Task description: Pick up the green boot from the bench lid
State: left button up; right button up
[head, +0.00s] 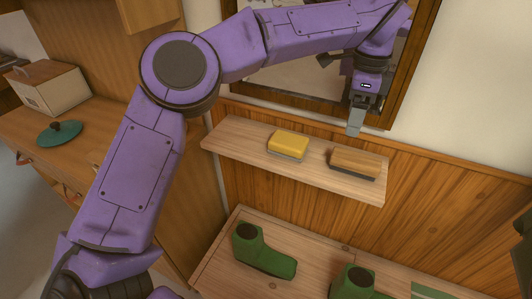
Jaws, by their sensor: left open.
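Two green boots are on the wooden bench lid (314,263) at the bottom of the head view. My left gripper (356,122) is open and empty, pointing down above the right part of the wall shelf, well above and behind the boots. My right gripper is not in view.
The wooden shelf (237,141) juts out between my left gripper and the bench, holding a yellow brush (288,144) and a brown brush (354,161). A framed panel hangs behind my arm. A cabinet at left bears a box (45,88) and a teal lid (60,134).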

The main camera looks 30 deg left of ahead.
aim_at(250, 248)
jog(key=u, duration=1.05)
